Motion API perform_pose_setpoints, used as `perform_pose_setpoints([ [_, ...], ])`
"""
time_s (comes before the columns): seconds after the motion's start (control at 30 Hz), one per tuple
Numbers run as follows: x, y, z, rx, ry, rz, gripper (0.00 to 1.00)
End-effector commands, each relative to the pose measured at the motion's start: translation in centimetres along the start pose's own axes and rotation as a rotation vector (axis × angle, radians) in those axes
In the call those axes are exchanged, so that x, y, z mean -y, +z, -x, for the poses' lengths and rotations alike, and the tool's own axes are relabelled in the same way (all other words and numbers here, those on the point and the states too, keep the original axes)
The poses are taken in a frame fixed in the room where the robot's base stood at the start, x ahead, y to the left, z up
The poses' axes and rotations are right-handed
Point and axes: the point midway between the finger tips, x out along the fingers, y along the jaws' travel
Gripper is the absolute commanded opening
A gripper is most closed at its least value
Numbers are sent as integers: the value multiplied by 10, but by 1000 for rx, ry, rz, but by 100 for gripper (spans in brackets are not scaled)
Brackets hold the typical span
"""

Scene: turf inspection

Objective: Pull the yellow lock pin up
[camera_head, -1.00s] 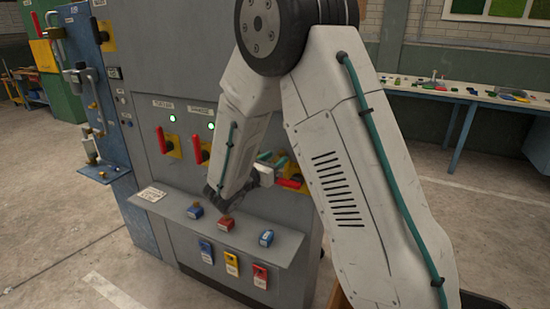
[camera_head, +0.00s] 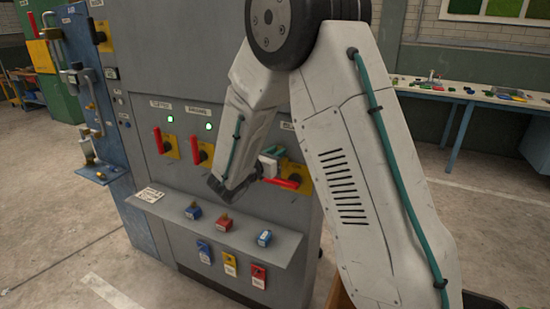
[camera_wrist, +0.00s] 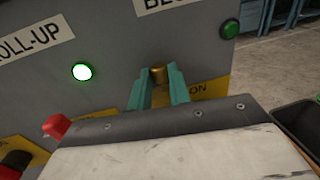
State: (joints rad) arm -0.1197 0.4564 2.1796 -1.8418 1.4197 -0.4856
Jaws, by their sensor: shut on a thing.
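The brass-yellow lock pin (camera_wrist: 158,74) shows in the wrist view between the two teal fingers of my gripper (camera_wrist: 159,90). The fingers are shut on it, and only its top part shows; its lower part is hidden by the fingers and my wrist. In the head view my gripper (camera_head: 273,152) is at the right-hand switch of the grey cabinet, just above its red handle (camera_head: 282,183). The pin cannot be made out there. The switch's yellow plate (camera_head: 303,176) is partly covered by my gripper and wrist.
Two more red-handled switches (camera_head: 161,141) (camera_head: 200,153) stand to the left under lit green lamps. A ledge (camera_head: 175,205) below carries blue and red padlocks, with tags hanging under it. A lamp (camera_wrist: 229,28) at the right in the wrist view looks unlit.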

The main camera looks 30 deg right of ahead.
Motion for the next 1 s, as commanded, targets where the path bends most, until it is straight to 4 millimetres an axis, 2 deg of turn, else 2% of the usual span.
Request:
perform_pose_setpoints([
  [0.2,0,2,0,6,-1,-1,0],
  [0.23,0,3,0,6,-1,-1,24],
  [0.3,0,3,0,6,-1,-2,42],
  [0.57,0,2,0,4,-1,0,42],
  [0.67,0,2,6,4,1,0,42],
  [1.0,0,2,61,5,2,0,42],
])
